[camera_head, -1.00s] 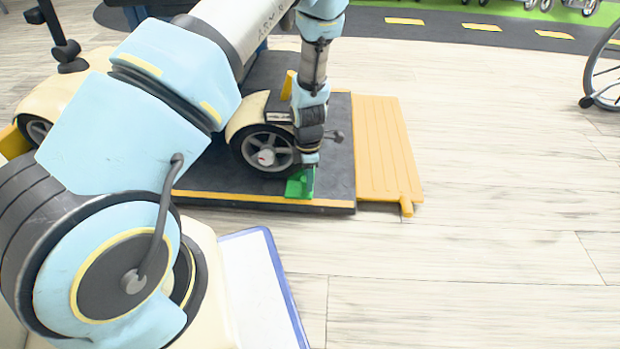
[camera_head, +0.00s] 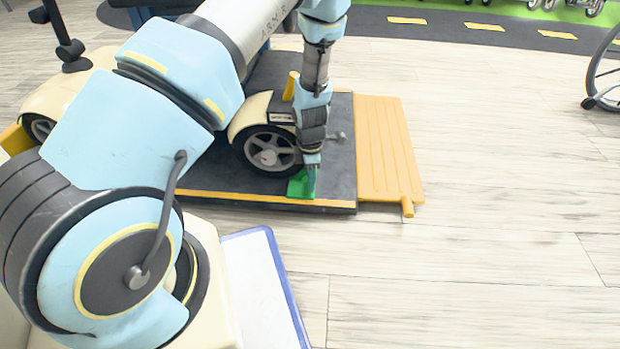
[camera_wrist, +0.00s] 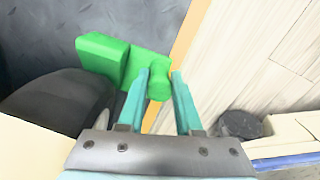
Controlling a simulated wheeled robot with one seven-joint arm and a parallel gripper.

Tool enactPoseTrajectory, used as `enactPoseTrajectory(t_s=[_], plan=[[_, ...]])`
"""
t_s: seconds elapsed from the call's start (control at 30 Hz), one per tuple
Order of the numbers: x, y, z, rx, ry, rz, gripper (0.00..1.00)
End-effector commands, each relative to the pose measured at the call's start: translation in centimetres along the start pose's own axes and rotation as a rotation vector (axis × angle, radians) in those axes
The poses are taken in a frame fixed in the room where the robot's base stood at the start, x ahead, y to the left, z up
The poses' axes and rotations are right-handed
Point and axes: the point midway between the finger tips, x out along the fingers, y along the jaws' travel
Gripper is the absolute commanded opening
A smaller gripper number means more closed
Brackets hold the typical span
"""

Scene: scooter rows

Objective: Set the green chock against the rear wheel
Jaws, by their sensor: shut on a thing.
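The green chock (camera_head: 300,185) is at the front edge of the dark platform, beside the scooter's rear wheel (camera_head: 270,151). In the wrist view the chock (camera_wrist: 103,54) lies at the fingertips, with its knob-like end between them. My gripper (camera_head: 311,167) points down and is shut on the chock; it also shows in the wrist view (camera_wrist: 160,82). The dark wheel (camera_wrist: 62,101) is left of the fingers there, close to the chock. I cannot tell whether the chock touches the wheel.
The dark platform (camera_head: 340,180) has a yellow front edge. A yellow ramp (camera_head: 388,150) joins its right side. A white panel with a blue edge (camera_head: 262,285) is in front. A wheelchair wheel (camera_head: 604,75) stands at far right.

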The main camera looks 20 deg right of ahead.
Motion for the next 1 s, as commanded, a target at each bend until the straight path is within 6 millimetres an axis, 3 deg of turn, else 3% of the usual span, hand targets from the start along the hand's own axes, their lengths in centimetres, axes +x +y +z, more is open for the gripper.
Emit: enactPoseTrajectory(t_s=[0.1, 0.13, 0.43, 0.77, 1.0], plan=[[0.0, 0.1, 0.0, 0.000, 0.000, 0.001, 0.00], [0.0, 0.1, 0.0, 0.000, 0.000, 0.001, 0.35], [0.0, 0.0, 0.0, -0.001, 0.000, 0.001, 0.68], [-0.5, 0.0, 0.0, 0.000, 0.000, 0.000, 0.69], [-4.9, 0.0, 0.1, 0.000, -0.001, 0.002, 0.69]])
